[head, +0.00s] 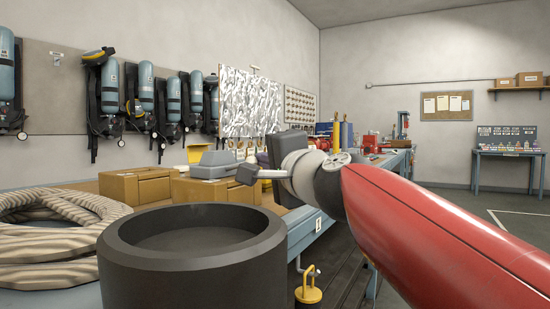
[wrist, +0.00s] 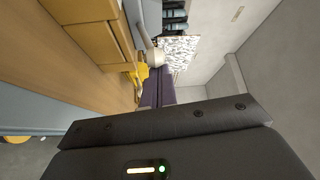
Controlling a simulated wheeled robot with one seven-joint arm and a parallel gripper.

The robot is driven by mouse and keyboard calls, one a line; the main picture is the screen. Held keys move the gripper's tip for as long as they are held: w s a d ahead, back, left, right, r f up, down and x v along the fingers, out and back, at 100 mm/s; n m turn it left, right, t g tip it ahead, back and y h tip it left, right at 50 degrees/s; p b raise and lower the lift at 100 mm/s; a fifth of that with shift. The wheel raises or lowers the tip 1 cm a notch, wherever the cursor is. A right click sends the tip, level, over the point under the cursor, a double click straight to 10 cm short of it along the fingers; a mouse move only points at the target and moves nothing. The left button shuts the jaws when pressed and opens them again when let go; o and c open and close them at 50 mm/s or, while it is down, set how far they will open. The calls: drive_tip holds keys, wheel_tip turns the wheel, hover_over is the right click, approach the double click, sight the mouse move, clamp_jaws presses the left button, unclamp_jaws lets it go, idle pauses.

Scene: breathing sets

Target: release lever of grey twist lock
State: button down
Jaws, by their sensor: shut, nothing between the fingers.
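A grey block-shaped fitting (head: 213,162) sits on the wooden boxes left of centre in the head view. It may be the grey twist lock, but its lever cannot be made out for sure. A pale grey knob with an arm (wrist: 153,57) shows past my fingers in the wrist view; I cannot tell if it is the same thing. My gripper (wrist: 160,88) is shut and empty, with its dark fingers side by side. In the head view my gripper (head: 286,146) is at the end of my red arm, right of the grey fitting.
A large dark cylinder (head: 190,255) stands in front, with a coiled hose (head: 55,225) to its left. Wooden boxes (head: 135,187) stand behind. A yellow thing (head: 201,153) lies beyond the grey fitting. Breathing sets (head: 145,100) hang on the wall. Open floor lies right.

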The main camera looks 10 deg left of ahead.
drive_tip(key=shift+s+a+p, duration=0.25)
drive_tip(key=shift+s+a, duration=0.35)
drive_tip(key=shift+s, duration=0.2)
drive_tip(key=shift+s+a+p, duration=0.25)
drive_tip(key=shift+s+a, duration=0.3)
drive_tip(key=shift+s, duration=0.25)
drive_tip(key=b+v, duration=0.1)
drive_tip(key=v, duration=0.6)
drive_tip(key=shift+s+d+b, duration=0.25)
drive_tip(key=shift+s+b, duration=0.05)
drive_tip(key=shift+s, duration=0.05)
drive_tip(key=shift+w+d, duration=0.1)
